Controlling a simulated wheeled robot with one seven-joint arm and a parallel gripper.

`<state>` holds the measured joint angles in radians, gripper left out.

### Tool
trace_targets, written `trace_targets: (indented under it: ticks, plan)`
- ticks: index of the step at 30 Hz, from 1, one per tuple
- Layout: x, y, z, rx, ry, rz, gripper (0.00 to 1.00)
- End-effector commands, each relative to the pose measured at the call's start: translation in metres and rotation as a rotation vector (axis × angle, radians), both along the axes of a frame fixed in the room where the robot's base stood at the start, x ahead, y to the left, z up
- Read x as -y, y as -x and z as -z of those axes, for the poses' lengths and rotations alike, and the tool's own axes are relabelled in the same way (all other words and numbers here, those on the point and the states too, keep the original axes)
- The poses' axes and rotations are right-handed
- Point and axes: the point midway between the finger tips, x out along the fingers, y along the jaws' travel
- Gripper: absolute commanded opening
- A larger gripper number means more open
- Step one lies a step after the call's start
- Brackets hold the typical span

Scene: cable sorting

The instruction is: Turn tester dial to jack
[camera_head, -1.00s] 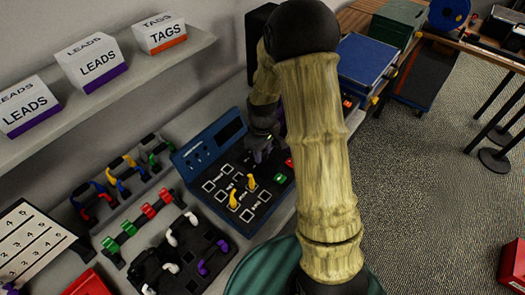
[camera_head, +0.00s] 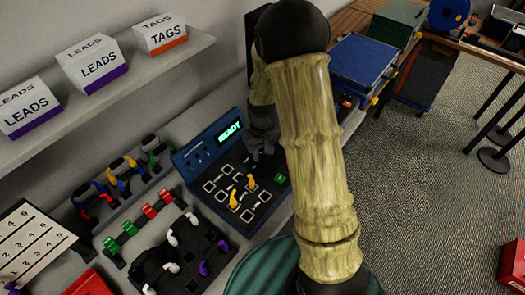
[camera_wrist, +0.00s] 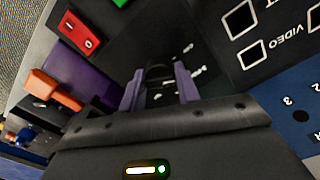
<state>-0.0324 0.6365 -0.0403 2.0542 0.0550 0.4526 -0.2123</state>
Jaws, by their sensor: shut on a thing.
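The tester (camera_head: 190,160) is a blue and black console on the bench, with a lit screen (camera_head: 229,132) reading READY in green. My gripper (camera_head: 258,153) is down at the tester's upper right part. In the wrist view, its purple fingers (camera_wrist: 159,91) are shut on the dark tester dial (camera_wrist: 160,73), one on each side. Small white labels (camera_wrist: 187,48) lie around the dial, too small to read, so I cannot tell which one it points to. In the head view the dial is hidden by my gripper.
Two yellow plugs (camera_head: 234,200) stand on the tester's socket panel, left of my gripper. A red button (camera_wrist: 80,33) and a green button (camera_head: 280,179) are close by. Racks of coloured leads (camera_head: 122,170) stand left of the tester, under a shelf (camera_head: 150,75) with boxes.

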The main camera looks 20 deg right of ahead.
Motion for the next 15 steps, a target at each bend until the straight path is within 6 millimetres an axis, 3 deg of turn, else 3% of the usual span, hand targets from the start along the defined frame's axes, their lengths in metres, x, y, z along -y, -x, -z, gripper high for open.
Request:
trace_targets:
  ticks: [15]
  plan:
    - [-0.0008, -0.0008, -0.0020, 0.003, 0.000, 0.488, 0.09]
